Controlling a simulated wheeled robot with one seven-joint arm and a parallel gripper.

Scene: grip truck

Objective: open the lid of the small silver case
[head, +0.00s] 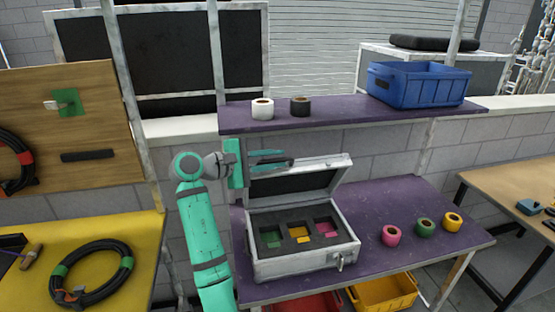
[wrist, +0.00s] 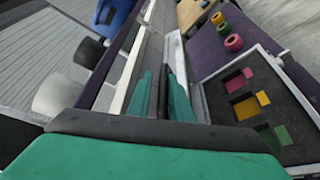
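The small silver case (head: 305,262) stands on the purple bench. Its lid (head: 343,168) is raised, with its dark lining showing above the dark foam insert. The insert has green, yellow and pink cutouts, which also show in the wrist view (wrist: 250,103). My gripper (head: 290,160) is at the lid's upper left edge, its fingers pointing right across or behind that edge.
Pink, green and yellow tape rolls (head: 425,227) sit right of the case. The purple shelf (head: 350,115) above my gripper holds white and black rolls (head: 300,106) and a blue crate (head: 415,85). A yellow table (head: 130,275) with a coiled cable is at left.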

